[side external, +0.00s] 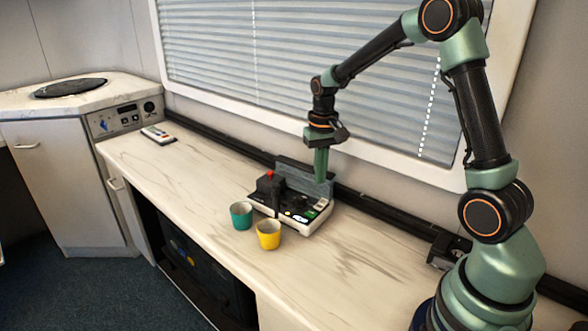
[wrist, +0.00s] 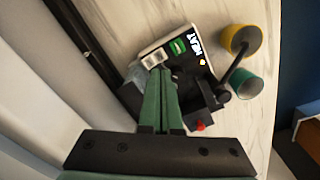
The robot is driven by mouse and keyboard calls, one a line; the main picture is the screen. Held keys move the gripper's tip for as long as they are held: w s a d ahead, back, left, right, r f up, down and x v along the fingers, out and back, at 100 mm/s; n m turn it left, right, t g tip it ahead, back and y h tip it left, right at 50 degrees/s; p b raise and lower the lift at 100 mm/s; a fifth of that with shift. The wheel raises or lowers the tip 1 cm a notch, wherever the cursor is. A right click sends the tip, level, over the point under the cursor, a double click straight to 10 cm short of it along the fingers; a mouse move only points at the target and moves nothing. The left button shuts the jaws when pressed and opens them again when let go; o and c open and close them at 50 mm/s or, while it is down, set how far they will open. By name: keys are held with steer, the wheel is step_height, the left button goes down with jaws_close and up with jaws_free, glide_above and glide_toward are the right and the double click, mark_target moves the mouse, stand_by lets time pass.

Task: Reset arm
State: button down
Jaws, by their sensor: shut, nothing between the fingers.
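My gripper (side external: 320,178) points down over the back of a small machine with a control panel (side external: 318,212) on the counter. Its green fingers are shut and empty. In the wrist view the closed fingers (wrist: 161,72) lie in front of the machine (wrist: 145,42), whose panel shows a green element and white "HEAT" lettering. The fingers hide part of the machine, and I cannot tell whether they touch it.
A teal cup (side external: 241,215) and a yellow cup (side external: 268,234) stand upright beside the machine at the counter's front. A small device (side external: 158,135) lies at the far left. A window with blinds (side external: 300,70) is behind.

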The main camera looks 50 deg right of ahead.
steer(key=s+a+r+n+t, duration=0.5)
steer(key=s+a+r+n, duration=0.1)
steer(key=s+a+r, duration=0.6)
steer(key=shift+s+a+r+t, duration=0.2)
steer(key=shift+s+r+t, duration=0.1)
steer(key=shift+r, duration=0.1)
